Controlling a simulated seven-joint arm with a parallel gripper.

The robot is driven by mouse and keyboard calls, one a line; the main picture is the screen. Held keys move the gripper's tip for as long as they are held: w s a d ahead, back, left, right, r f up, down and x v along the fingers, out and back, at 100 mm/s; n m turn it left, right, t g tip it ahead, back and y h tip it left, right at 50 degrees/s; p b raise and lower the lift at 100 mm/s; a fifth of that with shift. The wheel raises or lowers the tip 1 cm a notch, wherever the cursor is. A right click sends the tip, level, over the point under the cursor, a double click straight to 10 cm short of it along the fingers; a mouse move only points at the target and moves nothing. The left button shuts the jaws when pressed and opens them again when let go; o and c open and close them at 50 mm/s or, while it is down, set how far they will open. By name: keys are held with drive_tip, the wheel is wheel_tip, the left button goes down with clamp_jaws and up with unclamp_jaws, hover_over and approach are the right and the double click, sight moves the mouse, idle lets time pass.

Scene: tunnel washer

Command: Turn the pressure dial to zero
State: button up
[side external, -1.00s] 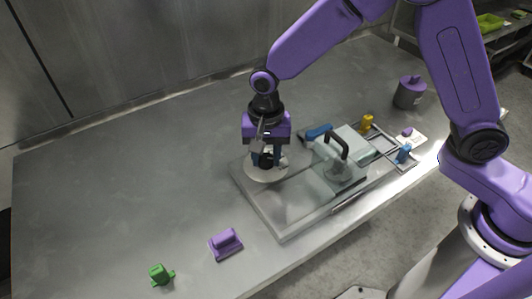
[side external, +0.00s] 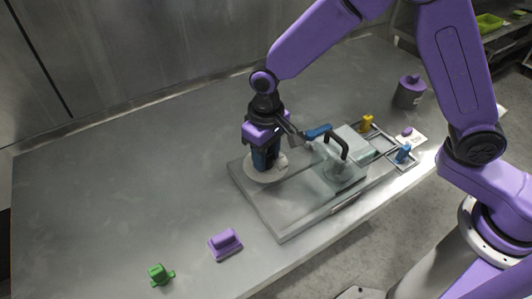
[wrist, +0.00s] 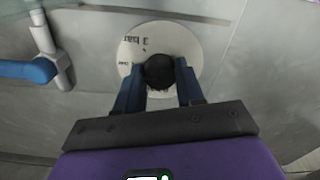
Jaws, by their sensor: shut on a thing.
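The pressure dial is a round pale disc (side external: 279,176) with a dark round knob (wrist: 159,71), on the left end of the clear-topped tunnel washer (side external: 290,228). Dark print, including "3 bar", shows on the disc in the wrist view (wrist: 185,38). My gripper (side external: 265,163) points down at the dial. Its two blue fingers (wrist: 159,82) are shut on the knob from both sides. The knob's pointer and the zero mark cannot be made out.
A blue-handled valve (wrist: 28,70) on a grey pipe stands close beside the dial. A black arched handle (side external: 337,143) rises from the washer's clear cover. A purple block (side external: 226,242) and a green piece (side external: 160,274) lie at the front. The table's left side is clear.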

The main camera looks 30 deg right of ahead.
drive_tip(key=n, duration=0.4)
drive_tip(key=shift+n, duration=0.3)
drive_tip(key=n, duration=0.3)
drive_tip(key=shift+n, duration=0.3)
drive_tip(key=n, duration=0.4)
drive_tip(key=shift+n, duration=0.3)
drive_tip(key=shift+w+n, duration=0.1)
drive_tip(key=shift+n, duration=1.8)
drive_tip(key=o, duration=1)
drive_tip(key=shift+o, duration=0.2)
drive_tip(key=shift+r, duration=0.1)
wheel_tip(320, 180, up, 17)
drive_tip(key=shift+r, duration=0.15)
